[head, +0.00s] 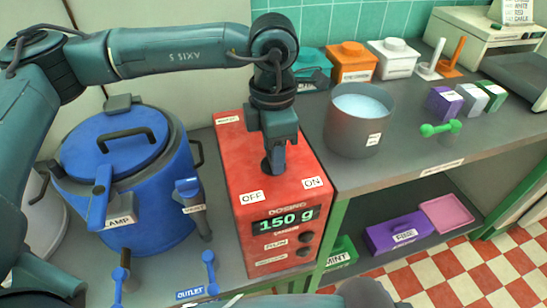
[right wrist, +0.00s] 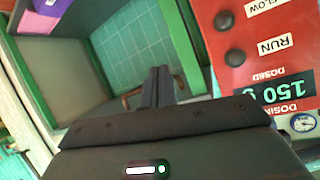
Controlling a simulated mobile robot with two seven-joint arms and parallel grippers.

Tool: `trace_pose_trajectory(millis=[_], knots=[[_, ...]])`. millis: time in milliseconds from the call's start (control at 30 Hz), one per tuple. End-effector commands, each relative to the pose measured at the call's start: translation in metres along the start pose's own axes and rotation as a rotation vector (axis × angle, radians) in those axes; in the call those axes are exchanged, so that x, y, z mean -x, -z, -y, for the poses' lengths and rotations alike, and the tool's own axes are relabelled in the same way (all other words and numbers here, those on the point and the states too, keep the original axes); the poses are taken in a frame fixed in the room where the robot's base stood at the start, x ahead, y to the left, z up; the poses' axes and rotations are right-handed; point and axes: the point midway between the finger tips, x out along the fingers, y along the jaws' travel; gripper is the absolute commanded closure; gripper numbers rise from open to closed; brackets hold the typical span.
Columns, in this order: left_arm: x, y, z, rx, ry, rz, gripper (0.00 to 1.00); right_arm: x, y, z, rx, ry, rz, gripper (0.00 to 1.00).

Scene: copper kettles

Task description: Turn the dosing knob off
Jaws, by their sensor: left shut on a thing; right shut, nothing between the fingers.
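The red dosing box (head: 240,160) stands on the counter in the head view. OFF and ON labels lie on its top, left and right, and its front display reads 150 g. My left gripper (head: 274,165) points down onto the top of the box, behind and between these labels. It is shut on the dosing knob, which the fingers mostly hide, so I cannot tell which way the knob points. My right gripper (right wrist: 158,85) is shut and empty in the right wrist view, apart from the box front, which shows at the right of that view (right wrist: 265,60).
A blue lidded kettle (head: 150,235) stands left of the box. A grey pot (head: 352,140) with pale blue contents stands right. Coloured boxes and a green dumbbell-shaped item (head: 440,128) sit on the right counter. A purple bin (head: 385,236) is on the shelf below.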

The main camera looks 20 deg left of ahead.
Motion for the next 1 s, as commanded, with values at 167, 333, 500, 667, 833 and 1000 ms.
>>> trace_pose_trajectory(millis=[167,333,500,667,833,1000], knots=[[-0.004,0.0,-0.001,-0.166,-0.001,0.001,0.79,0.003,-0.002,-0.004,0.014,-0.013,-0.053,1.0],[-0.004,0.0,-0.001,-0.325,-0.001,0.001,0.79,0.01,-0.002,-0.009,0.029,-0.028,-0.095,1.0],[-0.003,0.0,0.0,-0.473,0.0,0.001,0.79,0.016,0.001,-0.014,0.047,-0.04,-0.133,1.0],[-0.002,0.0,0.0,-0.587,0.0,0.001,0.79,0.021,0.003,-0.014,0.056,-0.042,-0.157,1.0],[-0.001,0.0,0.0,-0.677,0.0,0.001,0.79,0.025,0.004,-0.015,0.064,-0.045,-0.175,1.0],[0.0,0.0,0.0,-0.731,0.0,0.001,0.79,0.028,0.006,-0.017,0.071,-0.049,-0.185,1.0]])
